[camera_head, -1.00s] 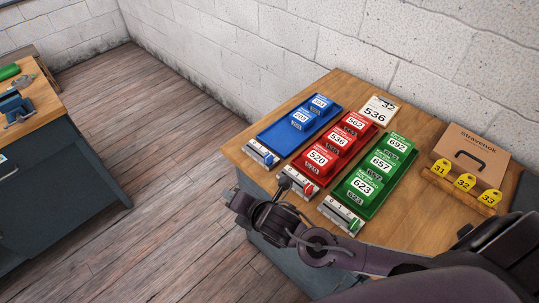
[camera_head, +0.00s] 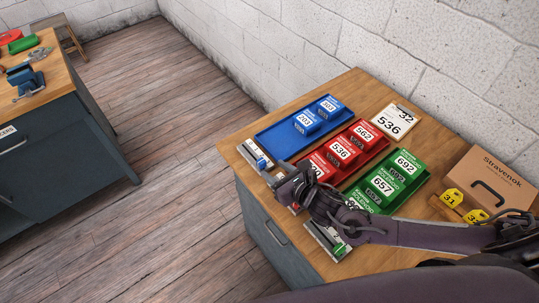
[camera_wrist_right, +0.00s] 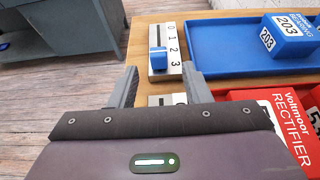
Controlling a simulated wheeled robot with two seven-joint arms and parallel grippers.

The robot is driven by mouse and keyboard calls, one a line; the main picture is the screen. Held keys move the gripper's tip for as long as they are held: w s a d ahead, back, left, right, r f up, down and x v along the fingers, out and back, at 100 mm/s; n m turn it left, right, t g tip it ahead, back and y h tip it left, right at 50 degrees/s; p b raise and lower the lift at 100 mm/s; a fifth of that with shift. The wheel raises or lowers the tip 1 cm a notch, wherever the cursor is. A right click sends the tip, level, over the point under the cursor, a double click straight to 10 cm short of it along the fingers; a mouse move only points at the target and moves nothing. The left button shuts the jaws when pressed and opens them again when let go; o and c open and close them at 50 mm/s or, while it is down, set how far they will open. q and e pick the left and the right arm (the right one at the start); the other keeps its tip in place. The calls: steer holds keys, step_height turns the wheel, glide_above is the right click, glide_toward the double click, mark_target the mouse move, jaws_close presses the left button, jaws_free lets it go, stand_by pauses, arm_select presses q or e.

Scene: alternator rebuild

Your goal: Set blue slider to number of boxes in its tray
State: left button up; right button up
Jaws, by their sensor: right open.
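The blue tray (camera_head: 270,133) on the workbench holds two blue boxes, a nearer one (camera_head: 308,123) and a farther one (camera_head: 330,106). The blue slider (camera_wrist_right: 158,60) sits on a white scale marked 0 to 3 at the tray's front end. Its knob shows beside the lower marks, around 2 to 3; I cannot tell the exact mark. The slider scale also shows in the head view (camera_head: 257,155). My right gripper (camera_wrist_right: 160,86) is open and empty, its fingertips just short of the slider, one to either side of it. My left gripper is out of view.
A red tray with boxes (camera_head: 340,150) and a green tray with boxes (camera_head: 383,183) stand beside the blue one, partly behind my right arm. A cardboard box (camera_head: 490,180) and yellow tags (camera_head: 452,197) are at right. Another bench (camera_head: 60,75) stands at left.

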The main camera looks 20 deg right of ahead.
mark_target(262, 162)
steer(key=x, duration=0.2)
steer(key=p+x, duration=0.1)
steer(key=shift+w+a, duration=0.3)
steer(key=shift+a, duration=0.1)
steer(key=x, duration=0.3)
steer(key=shift+f, duration=0.1)
steer(key=shift+w+a+f, duration=0.1)
steer(key=shift+w+f, duration=0.05)
steer(key=shift+w, duration=0.15)
steer(key=shift+c, duration=1.4)
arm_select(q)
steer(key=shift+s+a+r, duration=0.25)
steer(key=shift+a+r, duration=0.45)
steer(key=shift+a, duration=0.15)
arm_select(e)
jaws_close()
